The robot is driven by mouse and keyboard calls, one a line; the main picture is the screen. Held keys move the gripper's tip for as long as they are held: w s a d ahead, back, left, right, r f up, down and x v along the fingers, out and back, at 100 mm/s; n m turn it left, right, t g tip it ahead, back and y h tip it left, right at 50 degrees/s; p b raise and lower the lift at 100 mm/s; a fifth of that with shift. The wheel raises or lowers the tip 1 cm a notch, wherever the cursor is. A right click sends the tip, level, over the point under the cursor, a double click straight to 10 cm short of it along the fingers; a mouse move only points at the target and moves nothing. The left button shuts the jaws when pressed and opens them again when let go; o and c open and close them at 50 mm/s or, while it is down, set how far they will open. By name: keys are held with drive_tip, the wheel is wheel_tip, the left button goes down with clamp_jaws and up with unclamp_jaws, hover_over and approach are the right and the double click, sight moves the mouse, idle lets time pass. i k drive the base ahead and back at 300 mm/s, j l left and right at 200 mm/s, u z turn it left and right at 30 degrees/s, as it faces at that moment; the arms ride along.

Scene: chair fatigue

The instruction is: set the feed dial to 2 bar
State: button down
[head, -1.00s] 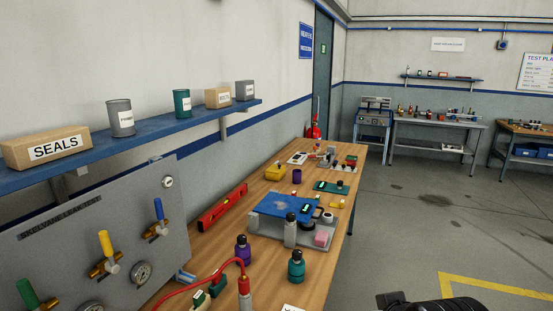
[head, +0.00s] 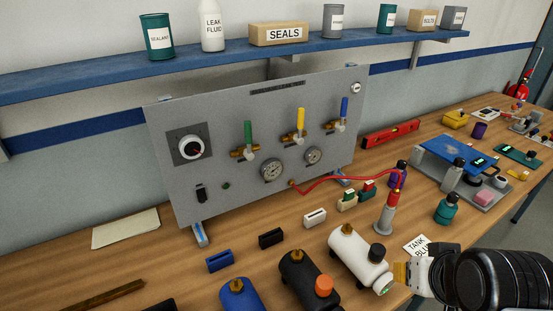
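The feed dial appears to be the round white-rimmed knob with a black face (head: 190,147) on a dark square plate at the left of the grey upright panel (head: 220,195). A short red mark shows on it; its scale is too small to read. Two round gauges, one larger (head: 271,171) and one smaller (head: 313,155), sit lower on the panel. My arm's dark end shows at the lower right with part of my gripper (head: 405,273), well right of and nearer than the panel. Its fingertips are not clear, and the dial is far from it.
Valves with green (head: 248,135), yellow (head: 300,121) and blue (head: 344,108) handles stick out from the panel. A white tank (head: 352,252), a black tank (head: 300,277) and a blue tank (head: 240,295) lie in front. A red hose (head: 345,178) runs from the panel. A shelf (head: 110,78) overhangs it.

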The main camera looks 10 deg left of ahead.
sight(191, 146)
drive_tip(key=u, duration=1.35)
